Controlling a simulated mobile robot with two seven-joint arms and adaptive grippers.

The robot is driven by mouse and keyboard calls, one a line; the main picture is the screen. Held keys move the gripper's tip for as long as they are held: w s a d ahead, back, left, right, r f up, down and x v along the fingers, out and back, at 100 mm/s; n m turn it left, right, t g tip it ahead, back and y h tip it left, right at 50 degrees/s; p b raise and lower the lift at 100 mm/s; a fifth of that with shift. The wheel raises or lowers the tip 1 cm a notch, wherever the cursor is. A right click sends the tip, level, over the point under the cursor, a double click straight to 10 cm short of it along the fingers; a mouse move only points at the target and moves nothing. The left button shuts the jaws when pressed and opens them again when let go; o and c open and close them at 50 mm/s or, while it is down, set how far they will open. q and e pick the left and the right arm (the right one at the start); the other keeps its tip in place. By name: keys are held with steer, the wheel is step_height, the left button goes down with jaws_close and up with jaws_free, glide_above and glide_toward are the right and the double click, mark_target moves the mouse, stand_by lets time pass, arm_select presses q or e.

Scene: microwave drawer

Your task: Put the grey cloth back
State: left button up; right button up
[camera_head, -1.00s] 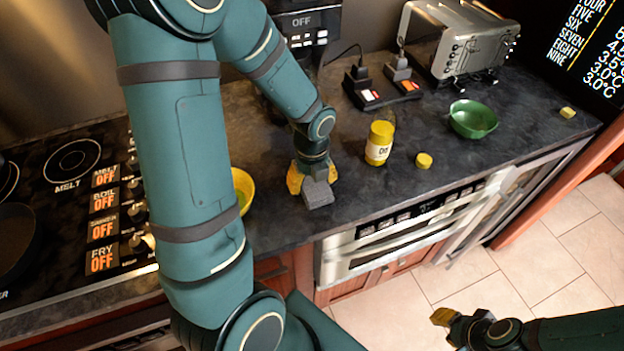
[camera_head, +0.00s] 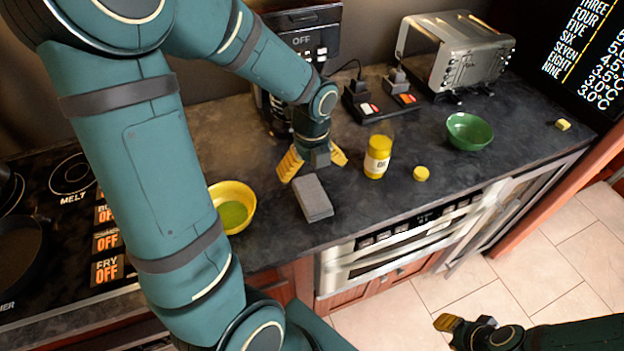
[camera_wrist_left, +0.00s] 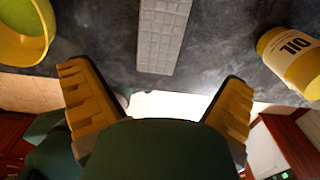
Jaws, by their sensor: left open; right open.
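The grey cloth (camera_head: 312,198) is a flat rectangular block lying on the dark countertop, in front of the coffee machine and near the counter's front edge. It also shows in the left wrist view (camera_wrist_left: 163,35), beyond the fingertips. My left gripper (camera_head: 312,168) is open, with its yellow fingers spread just behind the cloth and nothing between them. In the left wrist view its fingers (camera_wrist_left: 158,95) stand wide apart, clear of the cloth. My right gripper (camera_head: 447,322) is open and empty at the lower right, over the tiled floor.
A yellow bowl (camera_head: 245,198) stands left of the cloth, and an oil jar (camera_head: 378,158) with a loose yellow lid (camera_head: 421,173) stands right. A green bowl (camera_head: 469,131), a toaster (camera_head: 456,52) and a small yellow block (camera_head: 562,125) are farther right. The stove (camera_head: 62,215) is left.

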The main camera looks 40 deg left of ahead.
arm_select(q)
steer(key=shift+r, duration=1.6)
arm_select(e)
steer(key=shift+w+r, duration=0.15)
steer(key=shift+r, duration=0.15)
arm_select(q)
steer(key=shift+s, duration=0.1)
